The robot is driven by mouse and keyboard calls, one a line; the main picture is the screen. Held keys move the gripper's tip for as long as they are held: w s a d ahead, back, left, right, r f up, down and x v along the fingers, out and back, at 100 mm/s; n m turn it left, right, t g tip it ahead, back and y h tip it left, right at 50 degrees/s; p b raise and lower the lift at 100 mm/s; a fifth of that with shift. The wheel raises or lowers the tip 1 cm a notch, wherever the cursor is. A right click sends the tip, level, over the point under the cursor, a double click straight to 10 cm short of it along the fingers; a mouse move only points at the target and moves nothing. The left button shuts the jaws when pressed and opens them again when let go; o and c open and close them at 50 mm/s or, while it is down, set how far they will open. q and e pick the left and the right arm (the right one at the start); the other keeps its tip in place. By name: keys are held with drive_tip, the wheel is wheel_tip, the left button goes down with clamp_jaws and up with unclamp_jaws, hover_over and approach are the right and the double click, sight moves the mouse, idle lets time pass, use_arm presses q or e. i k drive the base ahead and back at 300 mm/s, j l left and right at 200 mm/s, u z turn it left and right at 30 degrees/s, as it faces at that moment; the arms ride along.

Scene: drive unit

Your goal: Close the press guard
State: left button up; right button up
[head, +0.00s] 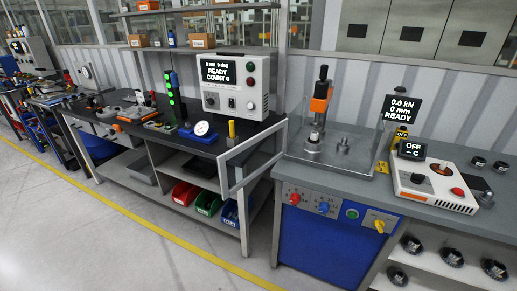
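The press (319,112), with an orange block on its column, stands on the grey bench inside a clear enclosure. The press guard door is a light grey frame (225,176) with a clear pane. It stands open, swung outward to the left of the enclosure, over the gap between the two benches. A display (401,108) beside the press reads 0.0 kN, 0 mm, READY. Neither of my grippers is in view.
A blue cabinet (318,246) with knobs and buttons is below the press. A white control box (436,187) sits to its right. A dark bench (160,140) at left holds a tester (236,85) and a dial gauge (202,131). The floor in front is clear.

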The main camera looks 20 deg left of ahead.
sight(221, 160)
drive_tip(key=i+j+z, duration=0.3)
drive_tip(key=j, duration=0.4)
drive_tip(key=i+j+z, duration=0.3)
drive_tip(key=j, duration=0.45)
drive_tip(key=j+z, duration=0.3)
drive_tip(key=j, duration=0.45)
drive_tip(key=i+j+z, duration=0.1)
drive_tip(key=j+z, duration=0.2)
drive_tip(key=j, duration=0.5)
